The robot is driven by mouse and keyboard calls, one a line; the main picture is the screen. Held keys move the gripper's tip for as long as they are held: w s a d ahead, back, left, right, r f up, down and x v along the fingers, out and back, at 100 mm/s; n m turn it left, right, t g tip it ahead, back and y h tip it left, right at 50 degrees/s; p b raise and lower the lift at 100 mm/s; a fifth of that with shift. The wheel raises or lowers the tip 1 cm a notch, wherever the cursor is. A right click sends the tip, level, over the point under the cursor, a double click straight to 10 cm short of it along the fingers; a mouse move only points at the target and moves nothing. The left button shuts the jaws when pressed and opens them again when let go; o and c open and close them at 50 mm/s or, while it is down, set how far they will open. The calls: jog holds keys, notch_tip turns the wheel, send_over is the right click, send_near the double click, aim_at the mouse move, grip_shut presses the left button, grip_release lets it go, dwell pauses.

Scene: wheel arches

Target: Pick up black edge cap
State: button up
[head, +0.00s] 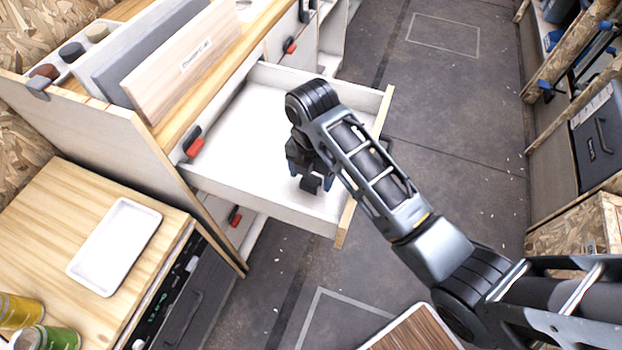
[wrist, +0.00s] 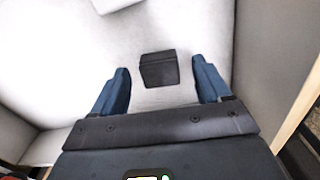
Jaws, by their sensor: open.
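The black edge cap (wrist: 160,69) is a small dark block lying on the white floor of the open drawer (head: 240,120). My gripper (wrist: 163,84) is open, with its two blue fingers wide apart inside the drawer. In the wrist view the cap lies centred between the fingertips, with clear space on both sides and no finger touching it. In the head view my gripper (head: 309,180) is low in the drawer near its front corner. A dark block shows between the fingers there, but I cannot tell it surely from the gripper.
Drawer walls (wrist: 275,60) stand close around my gripper. A pale object (wrist: 112,4) lies at the top of the wrist view. On the left, a wooden counter holds a white tray (head: 115,246) and cans (head: 45,338). Open floor (head: 455,130) lies right of the drawer.

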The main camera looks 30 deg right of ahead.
jog(key=shift+f, duration=0.35)
jog(key=shift+c, duration=0.2)
jog(key=c, duration=1.1)
